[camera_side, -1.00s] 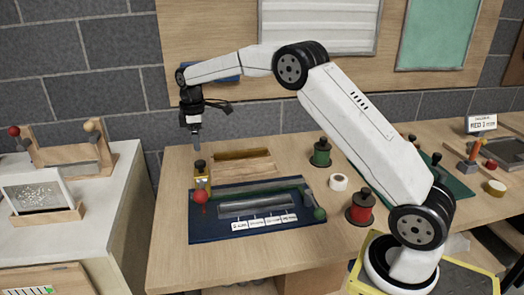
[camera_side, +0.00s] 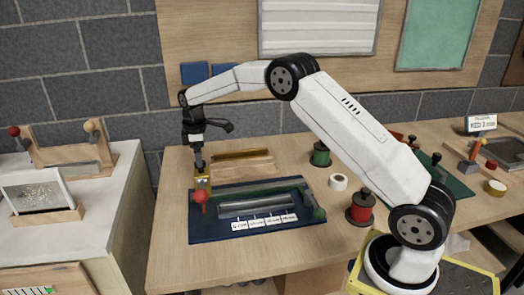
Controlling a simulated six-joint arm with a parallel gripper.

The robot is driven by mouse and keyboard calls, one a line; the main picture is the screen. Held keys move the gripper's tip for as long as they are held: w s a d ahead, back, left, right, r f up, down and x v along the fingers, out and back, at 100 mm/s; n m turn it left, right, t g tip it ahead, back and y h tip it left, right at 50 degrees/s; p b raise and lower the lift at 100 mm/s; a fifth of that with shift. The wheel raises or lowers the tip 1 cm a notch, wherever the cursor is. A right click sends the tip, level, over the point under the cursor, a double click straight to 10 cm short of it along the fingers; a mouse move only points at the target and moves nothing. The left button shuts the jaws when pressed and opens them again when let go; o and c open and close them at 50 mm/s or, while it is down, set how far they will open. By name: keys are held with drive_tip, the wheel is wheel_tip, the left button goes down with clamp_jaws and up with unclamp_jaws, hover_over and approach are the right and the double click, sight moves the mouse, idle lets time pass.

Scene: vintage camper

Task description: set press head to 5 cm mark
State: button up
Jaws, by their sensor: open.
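A blue base (camera_side: 235,236) lies on the wooden bench with a grey metal bar (camera_side: 256,208) along it. White mark labels (camera_side: 264,222) run along its front; their print is too small to read.
A wooden block tray (camera_side: 243,165) lies just behind the base. A green spool (camera_side: 320,155), a white tape roll (camera_side: 338,182) and a red spool (camera_side: 361,208) stand to the right. A small display sign (camera_side: 481,123) stands at the far right. The bench front is clear.

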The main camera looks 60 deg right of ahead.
drive_tip(key=shift+f, duration=0.95)
clamp_jaws()
